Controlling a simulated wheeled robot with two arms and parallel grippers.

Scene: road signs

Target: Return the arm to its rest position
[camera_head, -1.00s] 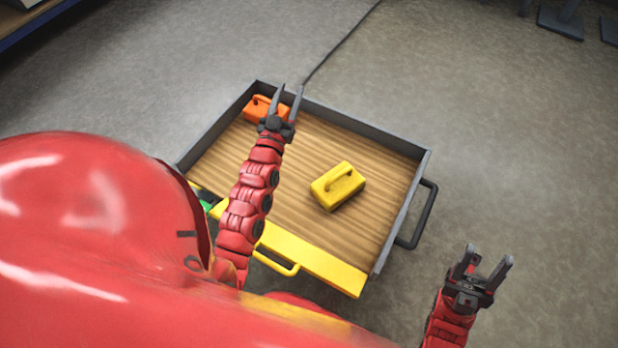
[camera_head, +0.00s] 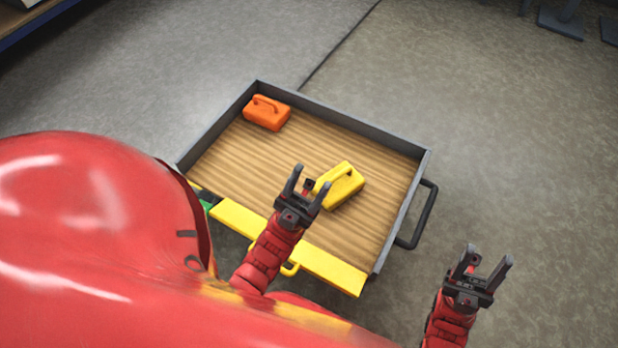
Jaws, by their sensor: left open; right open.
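My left gripper (camera_head: 307,187) is open and empty. It is above the near part of the wood-floored tray (camera_head: 240,155), just left of the yellow case (camera_head: 345,183), and its fingers overlap the case's left edge in the picture. I cannot tell whether they touch. My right gripper (camera_head: 484,266) is open and empty, over the floor to the right of the tray. An orange case (camera_head: 267,113) with a handle lies in the tray's far left corner.
The tray has grey walls, a yellow front edge (camera_head: 335,270) and a black handle (camera_head: 428,215) on its right side. Bare grey floor (camera_head: 510,130) surrounds it. A shelf edge (camera_head: 28,22) shows at the top left and dark stands (camera_head: 562,18) at the top right.

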